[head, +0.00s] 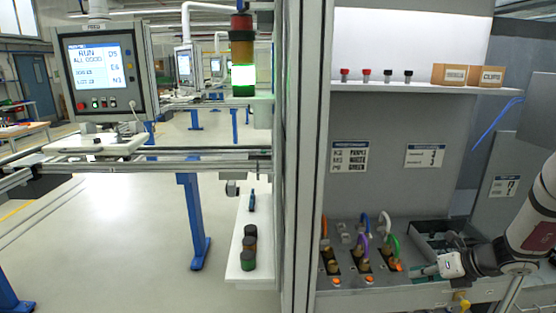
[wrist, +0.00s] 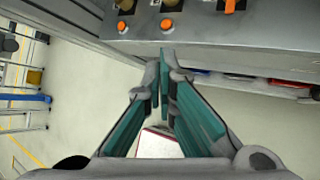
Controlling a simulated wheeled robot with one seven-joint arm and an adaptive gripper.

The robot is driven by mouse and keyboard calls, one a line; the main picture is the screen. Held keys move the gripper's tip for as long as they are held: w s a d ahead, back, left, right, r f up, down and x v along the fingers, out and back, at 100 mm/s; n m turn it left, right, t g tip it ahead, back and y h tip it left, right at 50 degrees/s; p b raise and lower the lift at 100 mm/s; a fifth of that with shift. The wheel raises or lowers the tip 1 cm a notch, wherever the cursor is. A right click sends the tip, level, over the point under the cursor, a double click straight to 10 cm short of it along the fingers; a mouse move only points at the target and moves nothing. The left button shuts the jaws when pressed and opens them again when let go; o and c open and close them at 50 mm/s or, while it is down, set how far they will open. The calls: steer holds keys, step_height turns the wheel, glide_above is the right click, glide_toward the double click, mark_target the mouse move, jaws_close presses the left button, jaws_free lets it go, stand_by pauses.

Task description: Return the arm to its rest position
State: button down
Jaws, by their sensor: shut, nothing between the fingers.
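My gripper (head: 428,271) shows at the lower right of the head view, at the end of my arm, in front of the patch panel. In the wrist view my gripper (wrist: 164,62) has its two teal fingers together at the tips, with nothing between them. It is beside the front edge of the panel (wrist: 225,32), with the orange buttons beyond the fingertips. The fingers' exact distance from the panel cannot be told.
Coloured cables (head: 385,220) arch over the sockets left of my gripper. A dark tray (head: 425,228) lies behind it. A yellow knob (head: 461,299) is below. A shelf (head: 420,88) holds small connectors and two boxes. Open floor (head: 120,245) lies left of the frame post (head: 300,150).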

steer(key=s+a+r+n+g+h, duration=0.1)
steer(key=s+a+r+n, duration=0.4)
steer(key=a+r+n, duration=0.35)
steer(key=s+a+r+n+g, duration=0.2)
steer(key=s+a+r+n, duration=0.3)
steer(key=a+r+n, duration=0.4)
steer(key=s+r+n+t+h, duration=0.1)
steer(key=s+r+n, duration=0.3)
steer(key=s+n, duration=0.4)
steer(key=s+r+n+h, duration=0.4)
steer(key=s+n, duration=0.5)
steer(key=s, duration=0.2)
steer(key=shift+a+r+t, duration=0.15)
steer(key=shift+a+t, duration=0.25)
steer(key=shift+a, duration=0.05)
